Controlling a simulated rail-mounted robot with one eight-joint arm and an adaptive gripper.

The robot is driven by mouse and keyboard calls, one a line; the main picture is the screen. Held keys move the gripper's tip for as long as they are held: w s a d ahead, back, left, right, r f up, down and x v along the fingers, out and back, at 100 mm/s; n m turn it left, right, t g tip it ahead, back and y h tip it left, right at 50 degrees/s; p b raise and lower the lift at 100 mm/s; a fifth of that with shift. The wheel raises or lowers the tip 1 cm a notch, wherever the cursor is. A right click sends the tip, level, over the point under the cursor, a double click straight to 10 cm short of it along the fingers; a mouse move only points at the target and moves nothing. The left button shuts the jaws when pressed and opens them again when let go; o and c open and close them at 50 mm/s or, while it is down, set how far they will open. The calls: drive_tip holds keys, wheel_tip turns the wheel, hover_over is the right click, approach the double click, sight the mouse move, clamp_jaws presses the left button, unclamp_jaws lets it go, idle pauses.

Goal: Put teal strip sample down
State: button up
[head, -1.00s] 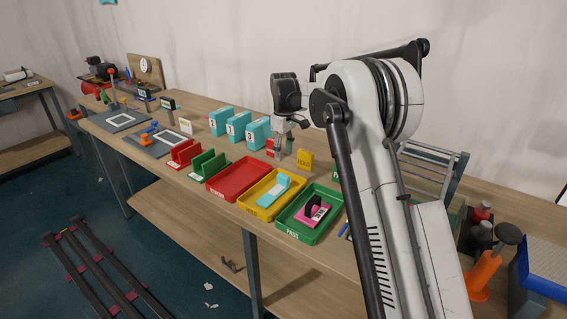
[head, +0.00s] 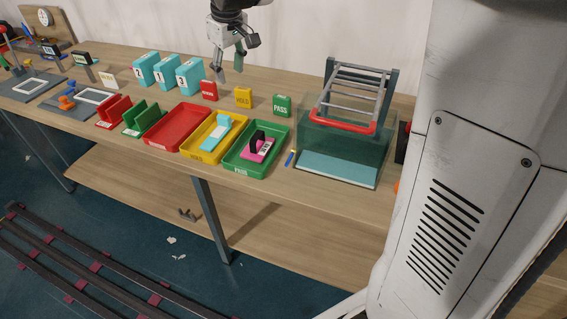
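The teal strip sample (head: 216,131) lies in the yellow tray (head: 192,152) on the workbench, with a paler raised part at its far end. My gripper (head: 229,72) is above the back of the bench, behind and above that tray and well apart from the sample. Its two fingers point down with a gap between them, and I see nothing held there. One finger looks grey, the other dark green. A yellow HOLD block (head: 243,98) stands behind the tray.
A red tray (head: 178,127) and a green tray (head: 234,161) with a pink sample (head: 258,149) flank the yellow one. Teal numbered boxes (head: 189,77) stand behind. A clear tank (head: 335,158) with a metal rack is at right. My arm covers the far right.

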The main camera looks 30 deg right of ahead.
drive_tip(key=s+m+t, duration=0.2)
drive_tip(key=s, duration=1.4)
drive_tip(key=s+f+m+t, duration=0.1)
drive_tip(key=s+f, duration=0.2)
drive_tip(key=s, duration=0.4)
drive_tip(key=s+f+m+t, duration=0.1)
drive_tip(key=s+f, duration=0.2)
drive_tip(key=s, duration=0.4)
drive_tip(key=shift+a+f+m, duration=0.15)
drive_tip(key=shift+f+m, duration=0.15)
drive_tip(key=shift+m, duration=0.1)
drive_tip(key=shift+s, duration=0.1)
